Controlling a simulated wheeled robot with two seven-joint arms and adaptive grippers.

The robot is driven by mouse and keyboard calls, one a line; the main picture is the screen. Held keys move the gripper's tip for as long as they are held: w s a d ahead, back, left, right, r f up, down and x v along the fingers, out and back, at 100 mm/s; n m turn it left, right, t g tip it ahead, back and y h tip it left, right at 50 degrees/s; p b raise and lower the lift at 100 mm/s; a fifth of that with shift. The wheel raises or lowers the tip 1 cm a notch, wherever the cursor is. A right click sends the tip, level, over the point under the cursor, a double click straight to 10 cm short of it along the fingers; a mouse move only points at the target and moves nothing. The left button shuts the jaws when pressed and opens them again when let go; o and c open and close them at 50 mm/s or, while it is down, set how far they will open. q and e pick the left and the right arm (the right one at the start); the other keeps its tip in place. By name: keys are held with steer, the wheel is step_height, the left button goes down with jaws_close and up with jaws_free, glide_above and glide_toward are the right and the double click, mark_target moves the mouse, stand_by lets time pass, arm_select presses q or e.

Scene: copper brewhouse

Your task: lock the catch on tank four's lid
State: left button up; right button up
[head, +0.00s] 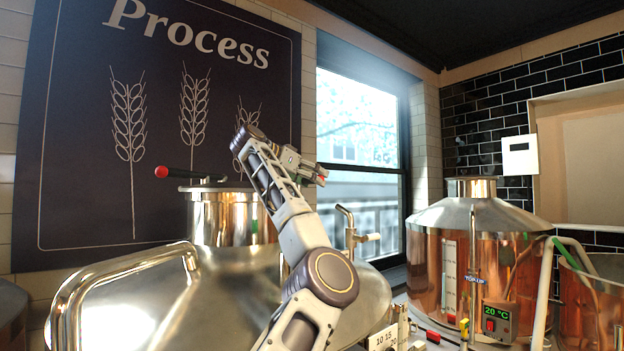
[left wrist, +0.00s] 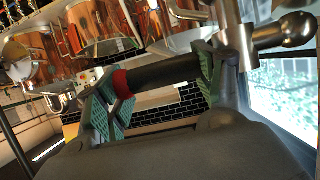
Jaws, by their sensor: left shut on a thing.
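A large steel tank (head: 150,300) fills the front left of the head view; I read no number four on it. On its neck (head: 230,218) is a lid with a black lever ending in a red ball (head: 161,171), pointing left. My left gripper (head: 316,174) is raised to the right of the lid, apart from the red ball, with a small red part at its tips. In the left wrist view its green-padded fingers (left wrist: 158,88) are shut on a black handle (left wrist: 165,74) with a red band (left wrist: 122,84). Whether the handle is attached to anything is unclear. My right gripper is out of view.
A bent steel pipe with a side knob (head: 368,238) stands close to my left arm. A steel rail handle (head: 120,265) crosses the front tank. A copper tank (head: 480,265) with a 20 °C display (head: 497,317) stands right. A window (head: 358,150) is behind.

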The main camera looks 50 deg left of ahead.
arm_select(q)
steer(key=o, duration=1.5)
steer(key=shift+c, duration=0.2)
steer(key=v, duration=1.2)
steer(key=shift+f, duration=0.1)
stand_by(0.4)
